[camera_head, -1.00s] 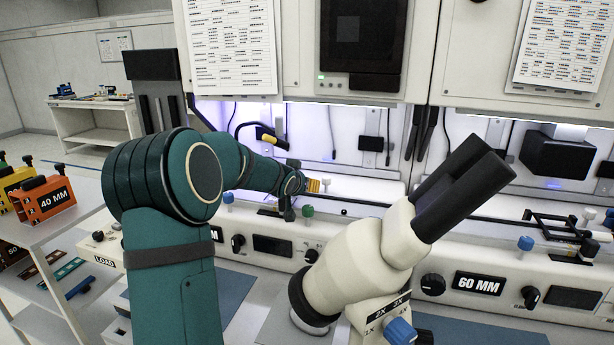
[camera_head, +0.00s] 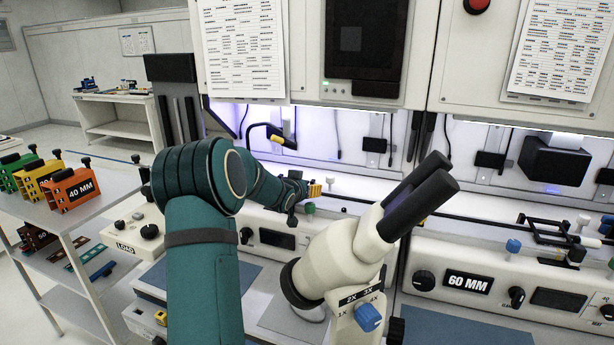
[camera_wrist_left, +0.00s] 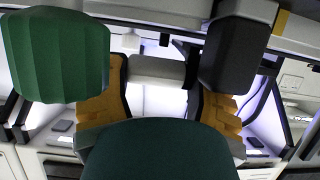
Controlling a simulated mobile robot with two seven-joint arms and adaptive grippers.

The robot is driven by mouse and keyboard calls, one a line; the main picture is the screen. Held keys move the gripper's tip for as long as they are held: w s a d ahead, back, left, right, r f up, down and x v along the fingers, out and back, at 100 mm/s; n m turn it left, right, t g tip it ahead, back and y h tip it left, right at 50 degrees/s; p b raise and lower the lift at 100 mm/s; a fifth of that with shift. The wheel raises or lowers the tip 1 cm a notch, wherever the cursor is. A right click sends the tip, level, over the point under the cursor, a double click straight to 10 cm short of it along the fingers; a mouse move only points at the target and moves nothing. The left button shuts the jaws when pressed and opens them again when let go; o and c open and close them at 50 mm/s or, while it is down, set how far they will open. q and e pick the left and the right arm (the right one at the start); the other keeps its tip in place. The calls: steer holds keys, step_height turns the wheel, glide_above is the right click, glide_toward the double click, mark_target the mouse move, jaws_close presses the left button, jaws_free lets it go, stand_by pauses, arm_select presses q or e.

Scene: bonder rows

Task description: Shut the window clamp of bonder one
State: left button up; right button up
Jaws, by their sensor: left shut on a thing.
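My teal left arm reaches over the left bonder, whose front panel (camera_head: 270,237) shows below it. In the head view my left gripper (camera_head: 314,190), with yellow finger pads, is small and beside a green knob (camera_head: 310,208). In the left wrist view the gripper (camera_wrist_left: 160,85) is shut on a pale grey cylindrical knob, which spans between the pads (camera_wrist_left: 158,72). The green knob looms large at left there (camera_wrist_left: 55,55), and a dark knob (camera_wrist_left: 235,58) is at right. The clamp frame is mostly hidden by my gripper, so its angle cannot be told. My right gripper is not in view.
A cream microscope (camera_head: 335,255) stands just right of my arm. A second bonder marked 60 MM (camera_head: 468,283), with a black clamp frame (camera_head: 550,230), is at right. A shelf (camera_head: 85,215) with coloured blocks is at left. Cabinets (camera_head: 415,60) hang above.

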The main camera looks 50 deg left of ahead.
arm_select(q)
steer(key=shift+w+d, duration=0.1)
steer(key=shift+d, duration=0.05)
steer(key=o, duration=1.4)
steer(key=shift+s+r, duration=0.1)
steer(key=shift+s, duration=0.2)
steer(key=shift+v, duration=3.25)
